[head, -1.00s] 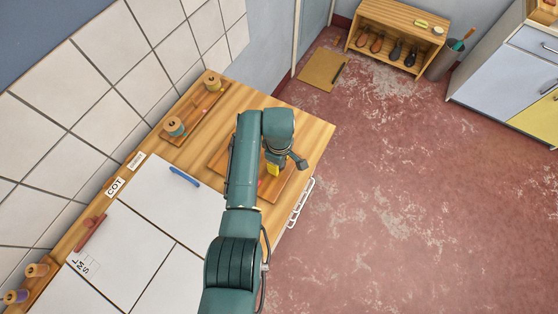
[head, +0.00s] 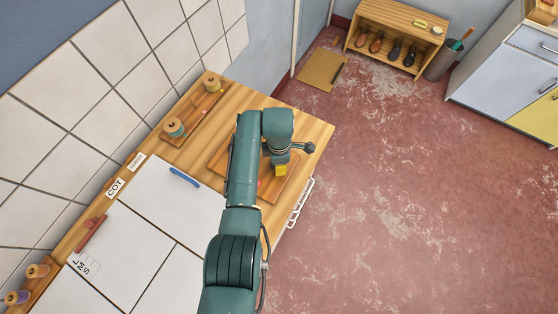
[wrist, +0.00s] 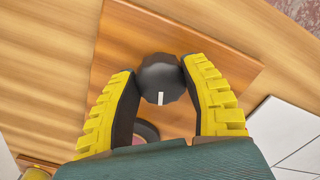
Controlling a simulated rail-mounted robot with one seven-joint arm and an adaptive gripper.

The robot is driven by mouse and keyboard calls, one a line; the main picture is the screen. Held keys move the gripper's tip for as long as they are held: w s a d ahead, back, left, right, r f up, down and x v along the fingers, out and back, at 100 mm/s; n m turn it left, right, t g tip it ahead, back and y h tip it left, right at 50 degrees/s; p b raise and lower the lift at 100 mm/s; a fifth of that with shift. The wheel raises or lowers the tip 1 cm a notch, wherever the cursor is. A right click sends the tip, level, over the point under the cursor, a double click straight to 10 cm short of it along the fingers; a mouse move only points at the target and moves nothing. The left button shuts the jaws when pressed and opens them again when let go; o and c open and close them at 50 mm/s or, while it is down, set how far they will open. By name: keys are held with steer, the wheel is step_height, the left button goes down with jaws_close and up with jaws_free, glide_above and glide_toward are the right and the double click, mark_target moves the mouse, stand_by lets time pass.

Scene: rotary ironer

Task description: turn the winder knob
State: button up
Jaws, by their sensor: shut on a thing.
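The winder knob (wrist: 160,78) is dark, ridged and round, with a white mark on its face. In the wrist view the mark is near the knob's lower edge, towards my gripper. The knob stands on a brown wooden board (wrist: 225,55). My gripper (wrist: 159,72) has yellow ribbed fingers with dark pads, one on each side of the knob, shut on it. In the head view my gripper (head: 281,169) is over the board (head: 288,186), and my wrist hides the knob.
A dark round part with a pinkish middle (wrist: 147,131) lies between my fingers, partly hidden. White panels (head: 150,205) and a blue bar (head: 184,177) are left of my arm. A white rail (head: 301,203) runs along the right edge.

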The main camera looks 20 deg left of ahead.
steer(key=shift+s+f, duration=0.1)
steer(key=shift+f, duration=0.1)
steer(key=o, duration=1.2)
steer(key=shift+r, duration=0.1)
steer(key=shift+r, duration=0.15)
step_height(320, 180, up, 12)
